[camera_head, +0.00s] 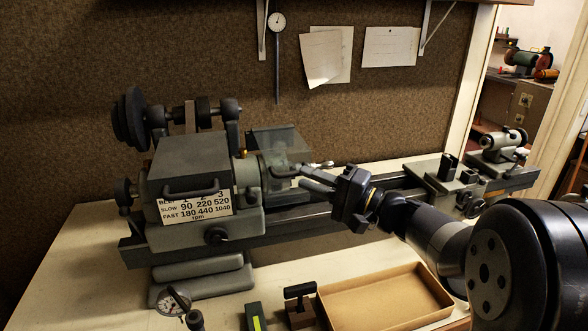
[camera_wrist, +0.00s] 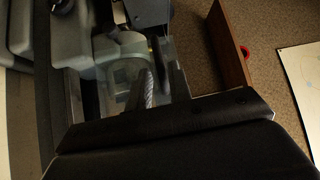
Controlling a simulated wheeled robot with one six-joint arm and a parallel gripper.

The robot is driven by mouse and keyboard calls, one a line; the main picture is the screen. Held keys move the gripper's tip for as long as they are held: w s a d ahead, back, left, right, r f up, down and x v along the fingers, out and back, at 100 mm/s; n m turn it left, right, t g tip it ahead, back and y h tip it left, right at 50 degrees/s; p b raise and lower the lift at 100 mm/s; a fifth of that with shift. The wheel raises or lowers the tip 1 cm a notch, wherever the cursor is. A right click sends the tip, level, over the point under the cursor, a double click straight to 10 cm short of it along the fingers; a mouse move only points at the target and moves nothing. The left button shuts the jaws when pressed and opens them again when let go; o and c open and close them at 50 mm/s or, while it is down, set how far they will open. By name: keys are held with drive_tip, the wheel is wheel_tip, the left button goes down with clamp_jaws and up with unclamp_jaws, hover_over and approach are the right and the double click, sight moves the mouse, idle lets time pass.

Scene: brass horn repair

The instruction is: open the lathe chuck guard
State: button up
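The lathe chuck guard (camera_head: 280,146) is a clear, see-through cover over the chuck, to the right of the grey headstock, and looks lowered. A dark bar handle (camera_head: 284,174) shows at its lower front. My gripper (camera_head: 301,177) reaches in from the right, its two pale fingers apart with a narrow gap. Its tips are close to the right end of the handle; I cannot tell whether they touch it. In the wrist view, the clear guard (camera_wrist: 118,72) lies ahead of my gripper, and a ridged piece (camera_wrist: 147,90) shows in front of the dark gripper body.
The headstock (camera_head: 195,165) with its speed plate stands left of the guard. The carriage (camera_head: 445,175) and tailstock (camera_head: 502,145) sit along the bed to the right. On the bench in front are a cardboard tray (camera_head: 385,297), a dial gauge (camera_head: 174,301) and small tools.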

sight(297, 175)
drive_tip(key=shift+p+x, duration=0.35)
drive_tip(key=shift+x, duration=1.8)
drive_tip(key=shift+s, duration=0.15)
clamp_jaws()
